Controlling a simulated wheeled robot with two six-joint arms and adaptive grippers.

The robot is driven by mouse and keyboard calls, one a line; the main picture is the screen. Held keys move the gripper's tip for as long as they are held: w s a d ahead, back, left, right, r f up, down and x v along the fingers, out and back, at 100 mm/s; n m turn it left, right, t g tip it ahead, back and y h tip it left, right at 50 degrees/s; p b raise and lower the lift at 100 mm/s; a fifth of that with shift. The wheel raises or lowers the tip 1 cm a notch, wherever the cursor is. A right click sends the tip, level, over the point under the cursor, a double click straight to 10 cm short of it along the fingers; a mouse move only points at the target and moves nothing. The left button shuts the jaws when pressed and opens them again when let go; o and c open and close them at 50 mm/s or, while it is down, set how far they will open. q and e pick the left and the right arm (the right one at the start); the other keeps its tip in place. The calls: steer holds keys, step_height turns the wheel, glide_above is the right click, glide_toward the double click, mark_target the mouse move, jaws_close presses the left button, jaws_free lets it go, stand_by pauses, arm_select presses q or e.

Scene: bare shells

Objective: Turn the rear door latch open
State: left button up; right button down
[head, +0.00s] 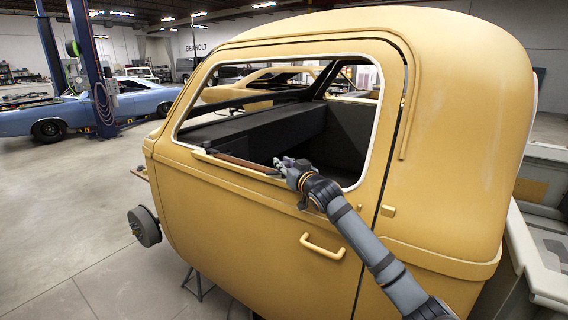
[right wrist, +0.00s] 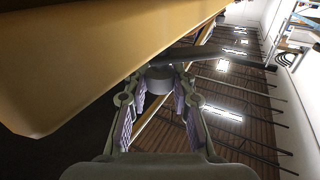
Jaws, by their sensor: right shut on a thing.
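The yellow door (head: 250,215) has an open window frame and a pale outside pull handle (head: 322,247) low on its rear part. My right gripper (head: 281,165) reaches the lower sill of the window opening, well above that handle. In the right wrist view my right gripper (right wrist: 161,92) is shut on a grey, round-ended piece, seemingly the rear door latch (right wrist: 160,76), between its two fingers. A dark bar runs from there to the right. In the head view the latch is hidden by my gripper. My left gripper is not in view.
The yellow vehicle shell (head: 470,130) fills the right side. A brown strip (head: 242,162) lies along the window sill. A dark box-like interior (head: 260,130) shows through the window. A blue car (head: 90,108) and a lift post (head: 92,70) stand behind. The floor at left is clear.

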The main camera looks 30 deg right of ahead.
mark_target(285, 162)
steer(key=shift+y, duration=0.5)
stand_by(1.9)
steer(key=c, duration=1.1)
jaws_free()
steer(key=shift+s+d, duration=0.1)
step_height(285, 162, up, 10)
steer(key=shift+f, duration=0.1)
